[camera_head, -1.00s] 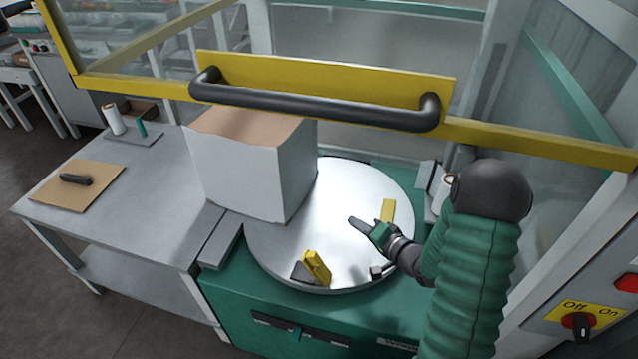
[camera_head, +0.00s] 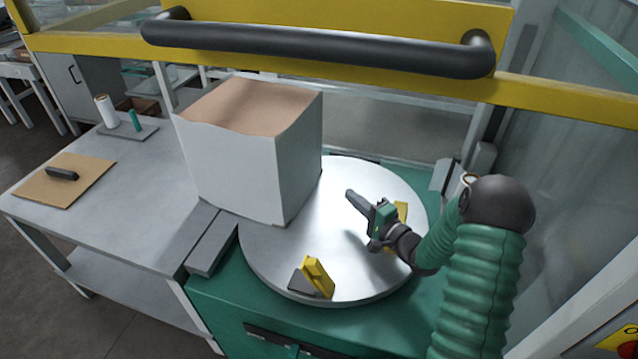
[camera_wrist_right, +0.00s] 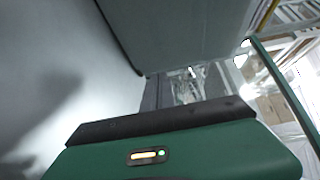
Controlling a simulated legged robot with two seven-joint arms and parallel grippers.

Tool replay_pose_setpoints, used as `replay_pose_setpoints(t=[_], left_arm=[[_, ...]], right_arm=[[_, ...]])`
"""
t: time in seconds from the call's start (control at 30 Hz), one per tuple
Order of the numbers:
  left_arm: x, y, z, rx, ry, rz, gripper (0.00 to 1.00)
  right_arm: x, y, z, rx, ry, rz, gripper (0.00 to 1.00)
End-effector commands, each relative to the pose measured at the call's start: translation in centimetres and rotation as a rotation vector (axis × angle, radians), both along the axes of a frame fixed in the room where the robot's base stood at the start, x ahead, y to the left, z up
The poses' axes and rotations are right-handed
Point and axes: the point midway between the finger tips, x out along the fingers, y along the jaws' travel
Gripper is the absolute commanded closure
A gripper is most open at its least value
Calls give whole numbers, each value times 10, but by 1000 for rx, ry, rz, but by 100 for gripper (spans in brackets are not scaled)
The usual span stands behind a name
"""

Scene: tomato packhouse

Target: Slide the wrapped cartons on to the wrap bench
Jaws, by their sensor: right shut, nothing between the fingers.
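One carton (camera_head: 232,165), wrapped in white with a brown top, stands upright at the left of the round metal turntable (camera_head: 345,262). It overlaps the turntable's left edge beside the grey wrap bench (camera_head: 150,215). My right gripper (camera_head: 350,196) is shut and empty over the turntable, to the right of the carton and apart from it. In the right wrist view, a large grey face that looks like the carton (camera_wrist_right: 185,35) fills the top, beyond the dark shut fingers (camera_wrist_right: 165,120). My left gripper is not in view.
A yellow frame with a black bar handle (camera_head: 320,50) crosses above the turntable. A yellow and grey block (camera_head: 318,275) sits at the turntable's front edge, another yellow piece behind my gripper. The bench holds a cardboard sheet (camera_head: 85,182), a dark tool and a white roll (camera_head: 107,111).

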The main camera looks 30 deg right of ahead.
Motion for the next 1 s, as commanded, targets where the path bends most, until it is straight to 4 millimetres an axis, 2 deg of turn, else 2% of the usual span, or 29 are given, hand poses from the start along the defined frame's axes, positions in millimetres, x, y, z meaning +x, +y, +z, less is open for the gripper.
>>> replay_pose_setpoints(t=[0.03, 0.4, 0.5, 0.63, 1.0], left_arm=[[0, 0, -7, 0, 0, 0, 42], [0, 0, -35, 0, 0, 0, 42], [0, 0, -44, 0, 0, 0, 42], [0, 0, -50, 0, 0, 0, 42], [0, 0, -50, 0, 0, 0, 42]], right_arm=[[11, 2, -3, -3, -3, 3, 100], [92, 8, -3, -1, -3, 2, 100], [102, 23, -4, -1, -2, 3, 100], [112, 33, -2, -2, -1, 1, 100], [115, 37, 0, -1, 0, 0, 100]])
